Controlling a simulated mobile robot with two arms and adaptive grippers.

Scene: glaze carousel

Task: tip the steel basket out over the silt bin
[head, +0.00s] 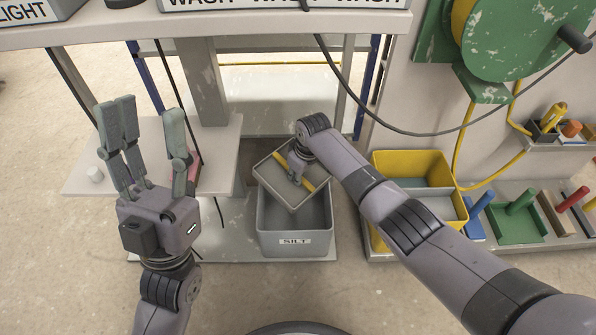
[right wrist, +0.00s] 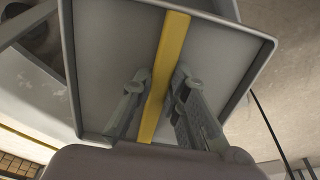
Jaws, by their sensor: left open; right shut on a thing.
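The steel basket (head: 283,190) is a shallow grey square tray with a raised rim and a yellow bar across its middle. It is above the rear part of the grey silt bin (head: 295,242), which bears a SILT label. My right gripper (head: 298,170) is shut on the yellow bar; in the right wrist view its fingers (right wrist: 155,95) sit on both sides of the bar, and the basket (right wrist: 215,60) fills most of the picture. I see no contents in the basket. My left gripper (head: 150,110) is open and empty, left of the bin, fingers pointing up.
A white shelf (head: 90,160) lies behind my left gripper. A yellow crate (head: 410,165) stands right of the bin, partly behind my right arm. A black cable (head: 345,105) hangs behind my right arm.

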